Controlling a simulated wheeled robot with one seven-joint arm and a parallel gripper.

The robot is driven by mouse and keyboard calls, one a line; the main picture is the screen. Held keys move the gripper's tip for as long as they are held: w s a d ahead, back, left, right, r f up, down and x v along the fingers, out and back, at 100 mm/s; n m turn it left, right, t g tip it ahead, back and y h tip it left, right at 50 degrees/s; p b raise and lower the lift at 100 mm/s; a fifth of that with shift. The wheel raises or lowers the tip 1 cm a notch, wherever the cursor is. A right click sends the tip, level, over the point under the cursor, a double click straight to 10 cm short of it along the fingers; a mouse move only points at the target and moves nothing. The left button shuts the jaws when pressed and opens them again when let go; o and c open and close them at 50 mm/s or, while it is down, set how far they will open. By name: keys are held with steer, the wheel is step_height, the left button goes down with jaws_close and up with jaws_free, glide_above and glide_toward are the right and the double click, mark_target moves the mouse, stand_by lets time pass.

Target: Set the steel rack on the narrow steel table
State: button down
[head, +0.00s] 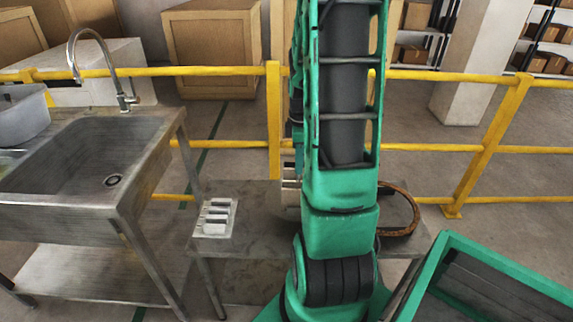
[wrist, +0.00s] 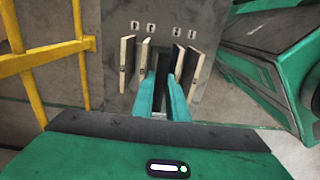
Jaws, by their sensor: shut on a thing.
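The narrow steel table (head: 255,245) stands in the middle of the head view, partly hidden behind my arm. In the wrist view, my gripper (wrist: 163,88) reaches down among several upright cream slabs (wrist: 127,65). Its teal fingers are close together and shut on the steel rack that seems to carry these slabs; the rack's frame is mostly hidden. A small part of this load (head: 290,195) shows beside my arm in the head view, over the table's far part. I cannot tell whether the rack touches the tabletop.
A pale slotted holder (head: 215,218) lies at the table's left end and a brown ring-shaped item (head: 402,215) at its right. A steel sink unit (head: 140,180) stands left, a green-edged bin (head: 445,255) right. Yellow rails (head: 440,147) run behind.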

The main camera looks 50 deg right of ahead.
steer(key=shift+d+f, duration=0.1)
steer(key=shift+f, duration=1.9)
steer(key=c, duration=1.7)
jaws_free()
steer(key=shift+f, duration=0.1)
steer(key=shift+c, duration=0.2)
